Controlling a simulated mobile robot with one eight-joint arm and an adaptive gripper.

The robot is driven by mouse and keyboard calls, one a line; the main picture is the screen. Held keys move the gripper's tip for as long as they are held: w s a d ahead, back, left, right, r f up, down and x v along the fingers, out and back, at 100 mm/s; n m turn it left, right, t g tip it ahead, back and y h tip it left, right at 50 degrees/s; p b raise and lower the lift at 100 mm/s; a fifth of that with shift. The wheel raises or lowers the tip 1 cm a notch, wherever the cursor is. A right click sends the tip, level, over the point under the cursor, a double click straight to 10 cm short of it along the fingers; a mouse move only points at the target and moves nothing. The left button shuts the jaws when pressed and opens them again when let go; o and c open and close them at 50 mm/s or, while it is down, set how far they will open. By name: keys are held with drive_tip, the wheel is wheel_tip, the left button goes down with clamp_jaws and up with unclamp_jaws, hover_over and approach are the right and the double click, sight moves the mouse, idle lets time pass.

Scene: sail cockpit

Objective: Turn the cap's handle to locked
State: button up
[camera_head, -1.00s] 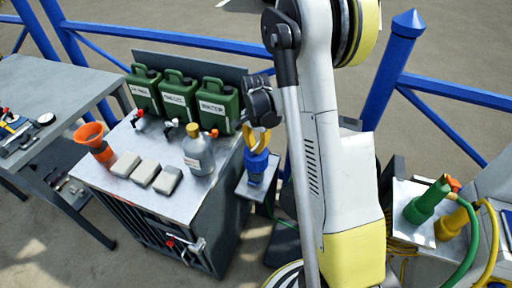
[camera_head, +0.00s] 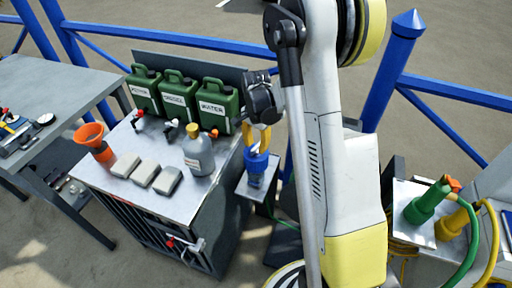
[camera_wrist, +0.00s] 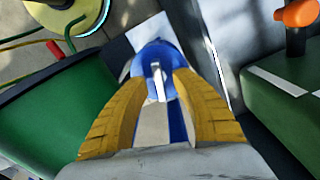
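The cap (camera_head: 256,170) is blue and sits at the right end of the metal cabinet, on a small pale plate. In the wrist view the blue cap (camera_wrist: 168,60) lies straight ahead, with a silver handle (camera_wrist: 157,84) across its middle. My gripper (camera_wrist: 160,76) has two ribbed yellow fingers that stand apart, one on each side of the handle. A gap shows between fingers and handle; I cannot tell whether either touches the cap. In the head view my gripper (camera_head: 258,148) points down at the cap's top. Any lock markings are too small to read.
Green canisters (camera_head: 178,93) stand behind on the cabinet top (camera_head: 135,145), close to my wrist. A grey bottle (camera_head: 198,155) stands left of the cap. A blue railing (camera_head: 170,36) runs behind.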

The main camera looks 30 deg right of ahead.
wheel_tip(320, 180, up, 11)
idle(0.7)
